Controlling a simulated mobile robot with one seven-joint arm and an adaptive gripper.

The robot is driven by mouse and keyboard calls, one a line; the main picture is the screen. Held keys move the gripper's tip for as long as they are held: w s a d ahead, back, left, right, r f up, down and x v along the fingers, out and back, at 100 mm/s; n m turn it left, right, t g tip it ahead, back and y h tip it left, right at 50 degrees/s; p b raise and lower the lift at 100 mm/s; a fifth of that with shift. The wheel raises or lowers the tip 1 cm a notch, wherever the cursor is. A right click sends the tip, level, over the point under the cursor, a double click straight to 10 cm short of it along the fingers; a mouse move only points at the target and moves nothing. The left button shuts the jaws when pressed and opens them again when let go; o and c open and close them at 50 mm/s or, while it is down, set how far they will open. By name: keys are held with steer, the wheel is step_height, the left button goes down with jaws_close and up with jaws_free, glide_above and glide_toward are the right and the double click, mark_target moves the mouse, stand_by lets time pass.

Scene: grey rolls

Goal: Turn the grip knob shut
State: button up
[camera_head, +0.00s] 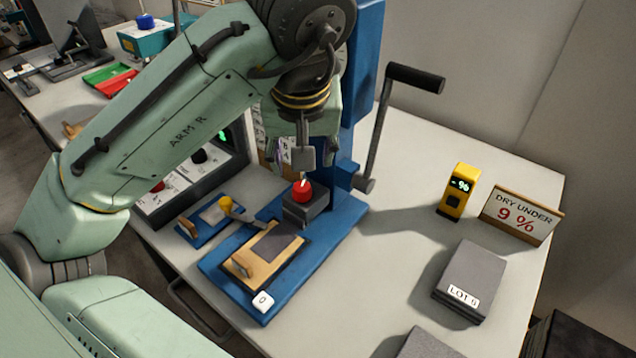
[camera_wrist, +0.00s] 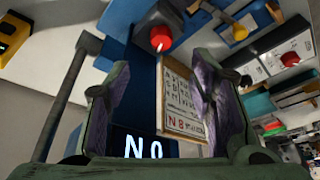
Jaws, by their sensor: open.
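A red knob (camera_head: 302,191) with a white pointer mark sits on a dark block at the back of the blue stand's base (camera_head: 337,215). The knob also shows near the top of the wrist view (camera_wrist: 160,38), beyond my fingertips. My gripper (camera_wrist: 158,78) is open, its two purple-padded fingers apart with nothing held between them. In the head view it hangs from my wrist above and behind the knob, apart from it. My arm and wrist partly hide the fingers there.
A black-handled crank (camera_head: 415,78) stands right of the blue column. A wooden board (camera_head: 240,272) lies on the base, with a yellow-ended lever (camera_head: 227,206) beside it. Rightward are a yellow meter (camera_head: 457,192), a "DRY UNDER 9 %" sign (camera_head: 521,214) and a grey "LOT" block (camera_head: 472,275).

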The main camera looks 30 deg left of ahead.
mark_target(302, 186)
steer(key=shift+n, duration=0.4)
steer(key=x, duration=1)
steer(key=shift+a+f, duration=0.15)
steer(key=shift+f, duration=0.2)
steer(key=shift+c, duration=0.6)
steer(key=c, duration=1)
steer(key=shift+m+p, duration=0.3)
steer(key=shift+m, duration=0.5)
steer(key=shift+c, duration=0.2)
